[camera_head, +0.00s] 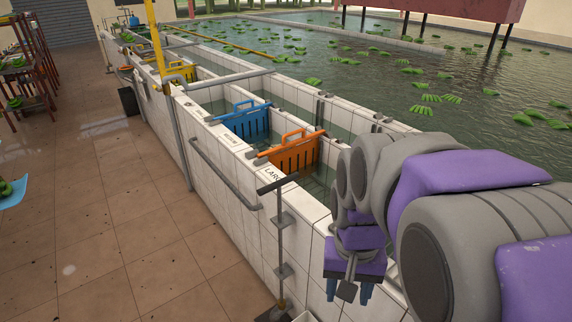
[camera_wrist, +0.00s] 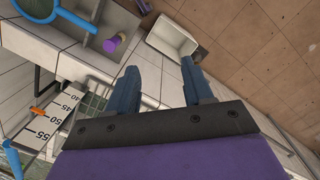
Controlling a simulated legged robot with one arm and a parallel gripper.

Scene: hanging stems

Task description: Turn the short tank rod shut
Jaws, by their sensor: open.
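A short upright grey rod (camera_head: 281,240) with a T-shaped cross handle (camera_head: 284,183) stands against the outer face of the white tiled tank wall, held by brackets. Its foot is near the bottom edge of the head view. My gripper (camera_head: 348,291) is to the right of the rod and apart from it, pointing down near the tank wall. In the wrist view my gripper (camera_wrist: 160,68) shows two blue fingers spread apart with nothing between them. I cannot make out the T-handle in the wrist view.
An orange gate (camera_head: 292,157) and a blue gate (camera_head: 246,119) stand in the tank channels. A grey rail (camera_head: 222,175) runs along the wall. In the wrist view are a white bin (camera_wrist: 172,36), a numbered scale (camera_wrist: 54,118) and a blue hoop (camera_wrist: 68,17). Tiled floor at left is mostly clear.

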